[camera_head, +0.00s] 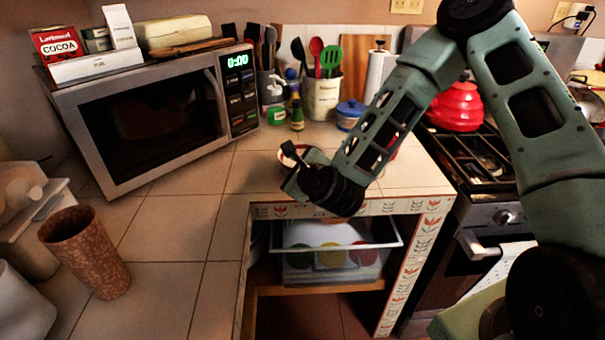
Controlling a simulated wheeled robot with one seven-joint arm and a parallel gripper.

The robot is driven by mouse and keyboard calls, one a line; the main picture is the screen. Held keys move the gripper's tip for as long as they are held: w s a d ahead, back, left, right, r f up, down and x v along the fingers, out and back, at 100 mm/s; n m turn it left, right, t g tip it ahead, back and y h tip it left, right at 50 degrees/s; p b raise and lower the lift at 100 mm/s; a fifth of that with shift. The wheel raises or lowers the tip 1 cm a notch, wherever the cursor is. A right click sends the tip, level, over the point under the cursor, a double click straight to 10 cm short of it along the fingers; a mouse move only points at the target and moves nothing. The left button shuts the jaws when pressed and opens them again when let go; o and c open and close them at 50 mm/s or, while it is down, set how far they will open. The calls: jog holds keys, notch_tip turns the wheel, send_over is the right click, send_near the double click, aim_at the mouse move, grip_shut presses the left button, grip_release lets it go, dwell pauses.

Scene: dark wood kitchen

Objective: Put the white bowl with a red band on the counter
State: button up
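My gripper (288,170) is over the front part of the tiled counter (225,178), above the open compartment's edge. Its two dark fingers point left and stand apart, with tile showing between them. A small white piece with a red edge (303,149) shows right behind the upper finger. It looks like part of the white bowl with a red band, but the fingers hide most of it. I cannot tell whether it touches the gripper. Another bit of red shows behind my forearm, too covered to identify.
A microwave (150,118) stands at the left, with boxes on top. A brown cup (86,252) is at the near left. Utensil holders (322,97) and a blue pot (350,114) stand at the back. The stove (475,165) with a red kettle (457,106) is at the right. The middle-left counter is clear.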

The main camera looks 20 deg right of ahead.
jog(key=a+p+v, duration=0.1)
jog(key=p+v, duration=0.6)
jog(key=v, duration=0.1)
jog(key=s+a+r+n+g+y, duration=0.35)
jog(key=s+a+n+g, duration=0.65)
jog(key=n, duration=1.1)
jog(key=s+d+r+n+g+h, duration=0.2)
jog(key=s+r+n, duration=0.2)
jog(key=s+n, duration=0.2)
jog(key=s+d+r+n+g+h, duration=0.2)
jog(key=s+r+n, duration=0.3)
jog(key=s, duration=0.5)
jog(key=shift+s+d+r+n, duration=0.25)
jog(key=shift+s+d+n, duration=0.1)
jog(key=shift+n, duration=0.85)
jog(key=shift+w, duration=0.1)
